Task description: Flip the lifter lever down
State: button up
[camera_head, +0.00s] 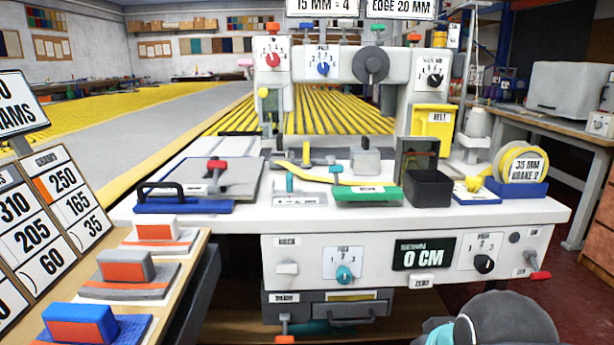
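No label that I can read names the lifter lever. A pink knob (245,63) sticks out left of the white machine head (330,75), and a yellow knob (264,92) sits below it. A red-handled lever (217,166) stands on a grey plate at the table's left. Another red handle (540,275) sticks out at the front panel's right end. I cannot tell which one is the lifter lever. A dark rounded part, apparently of my arm, shows at the bottom right, but my gripper's fingers are not in view.
The white table (400,220) carries a green block (368,194), a black open box (429,188) and a yellow tape roll (521,163). Its front panel has dials and a "0 CM" display (424,254). Sample blocks (125,267) stand on a bench at left.

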aim_at(247, 63)
jog(key=u, duration=0.65)
